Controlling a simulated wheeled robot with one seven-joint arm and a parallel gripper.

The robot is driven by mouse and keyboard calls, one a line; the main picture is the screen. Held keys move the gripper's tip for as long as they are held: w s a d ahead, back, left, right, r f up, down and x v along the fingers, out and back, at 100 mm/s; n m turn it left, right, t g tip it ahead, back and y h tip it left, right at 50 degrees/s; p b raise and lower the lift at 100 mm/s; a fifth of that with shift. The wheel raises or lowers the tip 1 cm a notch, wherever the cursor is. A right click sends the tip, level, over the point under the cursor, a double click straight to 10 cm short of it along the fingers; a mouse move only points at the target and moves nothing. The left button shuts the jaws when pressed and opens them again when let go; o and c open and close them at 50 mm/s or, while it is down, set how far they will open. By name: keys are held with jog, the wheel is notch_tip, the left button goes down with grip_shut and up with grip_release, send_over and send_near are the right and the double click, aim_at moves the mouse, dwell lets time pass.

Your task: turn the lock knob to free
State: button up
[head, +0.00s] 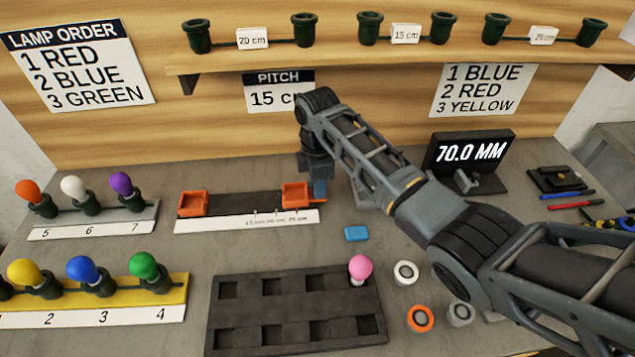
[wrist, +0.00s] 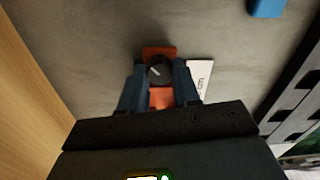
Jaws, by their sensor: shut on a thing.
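The lock knob (wrist: 160,70) is a round dark knob with a pale pointer line, on an orange block in the wrist view. The pointer slants toward the upper left. My gripper (wrist: 160,76) points at the block with one blue-grey finger on each side of the knob, shut on it. In the head view, my gripper (head: 320,188) is down at the right end of the dark pitch rail (head: 243,204), beside the right orange block (head: 295,193). The knob is hidden there behind my gripper. A second orange block (head: 193,203) sits at the rail's left end.
A white scale strip (head: 240,221) runs along the rail's front. A blue block (head: 356,233) lies nearby on the bench. A dark tray (head: 230,312) with a pink bulb (head: 360,268) stands in front. Lamp racks stand left; a display (head: 470,155) reads 70.0 MM.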

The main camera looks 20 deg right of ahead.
jog(key=c, duration=0.4)
jog(key=shift+n, duration=0.8)
jog(key=o, duration=1.1)
jog(key=shift+c, duration=0.2)
notch_tip(320, 180, up, 6)
jog(key=shift+r, duration=0.9)
